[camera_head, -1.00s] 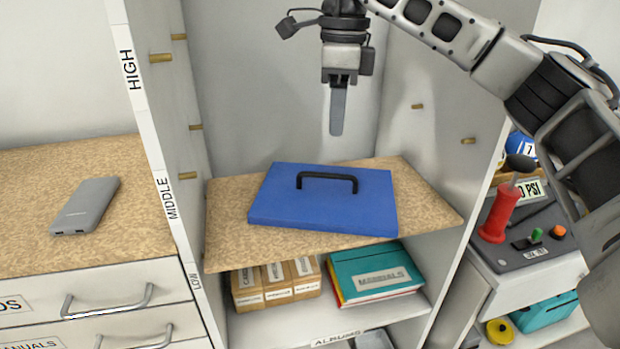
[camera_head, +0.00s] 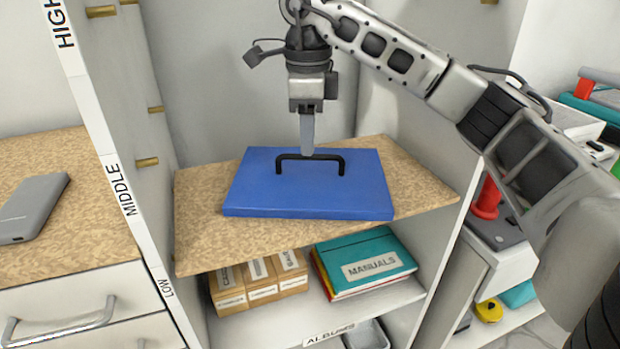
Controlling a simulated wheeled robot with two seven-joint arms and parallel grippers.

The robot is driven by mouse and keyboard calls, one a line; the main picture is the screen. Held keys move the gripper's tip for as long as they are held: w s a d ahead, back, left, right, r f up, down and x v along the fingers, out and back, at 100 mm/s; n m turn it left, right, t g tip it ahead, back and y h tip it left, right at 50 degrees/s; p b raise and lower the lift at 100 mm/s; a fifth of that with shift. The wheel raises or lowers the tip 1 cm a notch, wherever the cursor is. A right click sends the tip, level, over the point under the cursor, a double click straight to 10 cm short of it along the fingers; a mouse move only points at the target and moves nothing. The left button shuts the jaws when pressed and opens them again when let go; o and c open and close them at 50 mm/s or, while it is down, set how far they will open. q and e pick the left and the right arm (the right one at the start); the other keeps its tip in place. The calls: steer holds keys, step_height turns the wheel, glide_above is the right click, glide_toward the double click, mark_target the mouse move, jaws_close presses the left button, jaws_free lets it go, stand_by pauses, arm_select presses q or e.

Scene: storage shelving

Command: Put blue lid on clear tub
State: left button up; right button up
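The blue lid (camera_head: 325,193) lies flat on the speckled middle shelf, its black handle (camera_head: 310,157) upright on top. My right gripper (camera_head: 307,151) points straight down over the lid, with its fingertip at the middle of the handle bar. I see it side-on, with one finger hiding the other, so I cannot tell whether it is open or shut, or whether it touches the handle. My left gripper is out of view. I see no thing that I can surely call the clear tub.
Below are cardboard file boxes (camera_head: 259,283) and teal manuals (camera_head: 364,264). A pale container (camera_head: 367,335), mostly cut off, sits at the bottom. The shelf unit's labelled left upright (camera_head: 123,190) stands beside a cabinet top with a grey power bank (camera_head: 32,207). Bare shelf surrounds the lid.

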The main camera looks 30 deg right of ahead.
mark_target(310, 158)
step_height(310, 158, down, 5)
steer(key=shift+s+d+b, duration=0.15)
steer(key=shift+b, duration=0.15)
jaws_close()
